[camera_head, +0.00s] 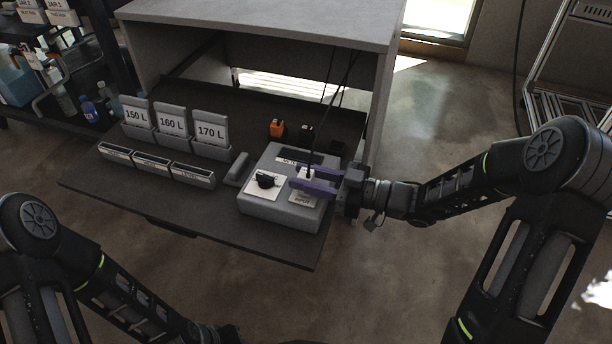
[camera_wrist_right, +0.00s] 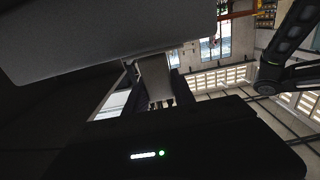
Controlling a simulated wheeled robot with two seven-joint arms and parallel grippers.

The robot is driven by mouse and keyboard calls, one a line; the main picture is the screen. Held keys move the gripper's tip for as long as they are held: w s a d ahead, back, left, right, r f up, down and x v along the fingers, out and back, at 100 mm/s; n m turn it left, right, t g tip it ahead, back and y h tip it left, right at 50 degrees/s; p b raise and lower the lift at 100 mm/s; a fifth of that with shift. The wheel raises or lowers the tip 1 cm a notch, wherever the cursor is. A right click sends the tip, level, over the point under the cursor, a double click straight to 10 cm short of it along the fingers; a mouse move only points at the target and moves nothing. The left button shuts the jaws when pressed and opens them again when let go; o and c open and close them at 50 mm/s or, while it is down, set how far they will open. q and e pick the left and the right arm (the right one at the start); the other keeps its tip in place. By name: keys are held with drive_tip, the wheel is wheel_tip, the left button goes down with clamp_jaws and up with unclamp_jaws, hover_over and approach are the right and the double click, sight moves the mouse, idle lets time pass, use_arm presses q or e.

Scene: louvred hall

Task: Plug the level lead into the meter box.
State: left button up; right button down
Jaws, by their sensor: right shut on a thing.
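The grey meter box (camera_head: 275,212) sits on the dark shelf, with a black dial on a white plate and a label that seems to read INPUT. My right gripper (camera_head: 313,181) reaches in from the right over the box, its purple fingers shut on the pale plug of a lead (camera_head: 309,173). The lead's dark cable rises from the plug toward the hood. The plug is above the INPUT area; whether it touches or enters a socket is hidden by the fingers. The right wrist view is dark and shows a grey block (camera_wrist_right: 157,78), unclear.
An orange plug (camera_head: 277,128) and a dark one (camera_head: 307,131) stand behind the box. Cards marked 150 L (camera_head: 137,116), 160 L (camera_head: 171,121) and 170 L (camera_head: 211,130) stand at left, with labelled blocks (camera_head: 151,164) before them. The cabinet top (camera_head: 270,18) overhangs the shelf.

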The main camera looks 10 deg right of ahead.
drive_tip(key=shift+s+a, duration=0.15)
drive_tip(key=c, duration=1)
unclamp_jaws()
drive_tip(key=shift+o, duration=0.2)
drive_tip(key=s+d+r+p, duration=0.2)
drive_tip(key=d+r+p, duration=0.2)
drive_tip(key=r+p, duration=0.1)
drive_tip(key=shift+s+d+p, duration=0.25)
drive_tip(key=shift+p, duration=0.05)
